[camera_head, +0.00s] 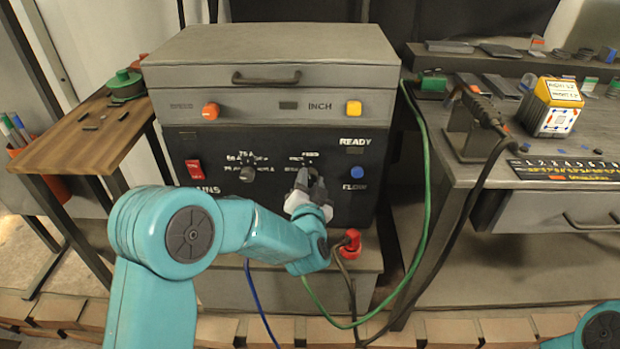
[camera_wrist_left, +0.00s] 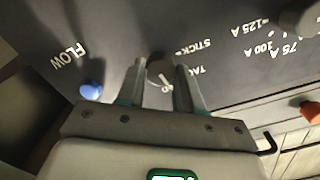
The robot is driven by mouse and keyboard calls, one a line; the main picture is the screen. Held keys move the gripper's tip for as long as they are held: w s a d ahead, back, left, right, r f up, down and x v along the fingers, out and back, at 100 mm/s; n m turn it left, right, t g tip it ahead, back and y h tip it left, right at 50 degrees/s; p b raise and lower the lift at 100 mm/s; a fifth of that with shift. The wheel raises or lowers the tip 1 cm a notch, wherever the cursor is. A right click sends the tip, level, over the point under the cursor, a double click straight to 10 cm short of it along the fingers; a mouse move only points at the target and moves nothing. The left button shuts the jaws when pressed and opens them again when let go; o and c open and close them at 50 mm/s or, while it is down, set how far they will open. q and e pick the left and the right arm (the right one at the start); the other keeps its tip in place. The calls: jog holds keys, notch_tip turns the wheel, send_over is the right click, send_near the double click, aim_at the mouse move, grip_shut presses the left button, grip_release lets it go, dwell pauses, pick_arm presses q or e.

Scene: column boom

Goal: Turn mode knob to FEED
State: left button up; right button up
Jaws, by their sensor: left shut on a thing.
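The mode knob (camera_head: 312,172) is a small dark knob on the black front panel of the grey machine, under the white FEED label (camera_head: 311,154). In the left wrist view the mode knob (camera_wrist_left: 159,70) is a grey round knob between my two fingertips, with STICK lettering beside it. A light mark shows on its face, but I cannot tell which label it points to. My left gripper (camera_head: 308,180) is at the panel, shut on the mode knob; it also shows in the wrist view (camera_wrist_left: 159,75). My right gripper is out of view.
Left of the mode knob is an amperage knob (camera_head: 247,174) and a red switch (camera_head: 195,169); right is a blue FLOW button (camera_head: 357,173). Green and black cables hang right of the machine. Below is a red plug (camera_head: 351,240). A wooden side table (camera_head: 70,135) stands left.

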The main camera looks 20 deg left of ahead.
pick_arm(q)
jog(key=shift+m+p, duration=0.35)
jog(key=shift+m, duration=0.75)
jog(key=o, duration=1)
jog(key=shift+o, duration=0.2)
jog(key=v, duration=1.6)
jog(key=shift+s+p, duration=0.15)
jog(key=shift+p, duration=0.2)
jog(key=shift+d, duration=0.15)
